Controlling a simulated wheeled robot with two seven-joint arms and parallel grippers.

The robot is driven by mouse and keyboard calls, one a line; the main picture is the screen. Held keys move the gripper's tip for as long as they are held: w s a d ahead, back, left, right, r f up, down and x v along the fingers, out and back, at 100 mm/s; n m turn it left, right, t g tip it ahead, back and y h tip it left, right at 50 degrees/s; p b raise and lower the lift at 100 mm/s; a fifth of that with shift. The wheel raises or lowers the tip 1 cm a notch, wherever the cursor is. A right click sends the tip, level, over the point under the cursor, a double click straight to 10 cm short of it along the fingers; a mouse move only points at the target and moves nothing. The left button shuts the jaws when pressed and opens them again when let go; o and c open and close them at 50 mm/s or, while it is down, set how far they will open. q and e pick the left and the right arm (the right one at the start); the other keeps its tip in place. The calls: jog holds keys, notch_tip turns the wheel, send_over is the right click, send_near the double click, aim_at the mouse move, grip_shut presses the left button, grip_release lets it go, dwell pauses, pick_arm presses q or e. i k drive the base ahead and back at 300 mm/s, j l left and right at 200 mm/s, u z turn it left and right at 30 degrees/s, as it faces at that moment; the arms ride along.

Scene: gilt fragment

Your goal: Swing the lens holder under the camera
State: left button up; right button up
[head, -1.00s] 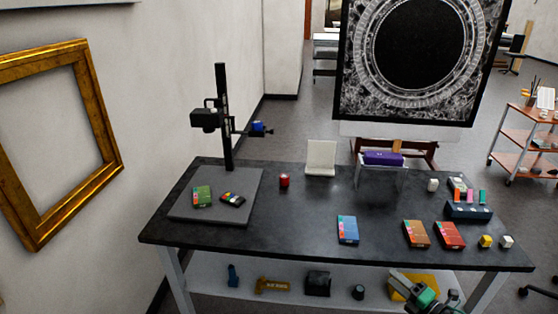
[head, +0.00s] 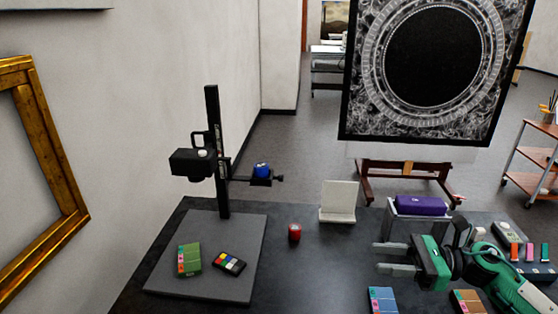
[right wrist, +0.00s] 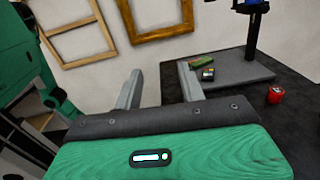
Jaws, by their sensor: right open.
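The copy stand's black column (head: 217,150) rises from a grey base board (head: 205,272) at the left of the table. The black camera (head: 193,162) sticks out to the left of the column. The lens holder (head: 262,178), a dark arm with a blue piece on it, sticks out to the right, clear of the camera. In the right wrist view the column (right wrist: 254,35) shows at the top right, cut off by the edge. My right gripper (head: 385,258) is open and empty over the table, right of the holder and apart from it. My left gripper is out of view.
A green card box (head: 189,260) and a colour chart (head: 229,263) lie on the board. A red pot (head: 295,232) and a white stand (head: 339,202) are between column and gripper. A purple box (head: 421,205) sits behind the gripper. A gilt frame (head: 62,160) hangs at left.

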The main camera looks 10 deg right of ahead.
aim_at(262, 183)
jog(key=i, duration=1)
